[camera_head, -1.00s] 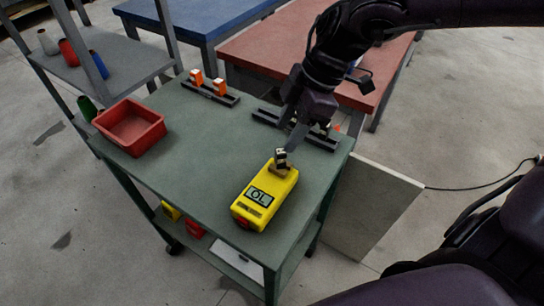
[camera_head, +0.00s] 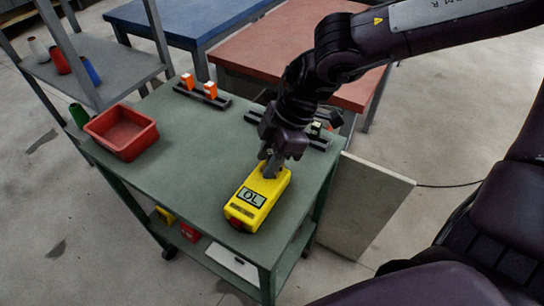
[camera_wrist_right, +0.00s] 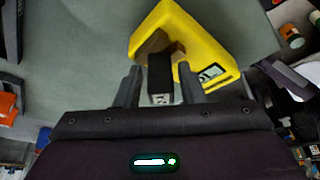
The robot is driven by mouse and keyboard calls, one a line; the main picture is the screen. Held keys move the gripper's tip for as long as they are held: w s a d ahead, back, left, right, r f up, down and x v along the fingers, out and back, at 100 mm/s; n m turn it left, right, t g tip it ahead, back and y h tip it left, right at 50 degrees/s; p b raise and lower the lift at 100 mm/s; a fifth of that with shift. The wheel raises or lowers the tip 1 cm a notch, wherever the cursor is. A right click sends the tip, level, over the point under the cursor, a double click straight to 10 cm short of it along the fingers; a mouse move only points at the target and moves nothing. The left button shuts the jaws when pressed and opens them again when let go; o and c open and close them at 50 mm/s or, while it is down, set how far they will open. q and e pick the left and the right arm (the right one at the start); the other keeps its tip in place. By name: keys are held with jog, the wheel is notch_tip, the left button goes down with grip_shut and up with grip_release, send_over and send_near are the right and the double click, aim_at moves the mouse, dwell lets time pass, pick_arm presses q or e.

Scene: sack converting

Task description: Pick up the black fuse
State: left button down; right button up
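The black fuse (camera_wrist_right: 160,70) has a pale metal end and stands in the brown holder (camera_wrist_right: 177,50) at the end of the yellow tester (camera_head: 254,206). The tester, which reads "OL", lies on the green table top and also shows in the right wrist view (camera_wrist_right: 180,22). My right gripper (camera_head: 269,166) is at the holder end of the tester. In the right wrist view its two fingers (camera_wrist_right: 160,88) are open on either side of the fuse, with a small gap at each side. In the head view the gripper hides the fuse. My left gripper is not in view.
A red bin (camera_head: 122,131) stands at the table's left. A black rail with two orange-and-white pieces (camera_head: 203,94) lies at the back, and another dark rail (camera_head: 318,141) lies behind my right gripper. The table between bin and tester is clear.

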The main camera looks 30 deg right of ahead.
aim_at(268, 152)
grip_shut()
jog(key=shift+r, duration=0.15)
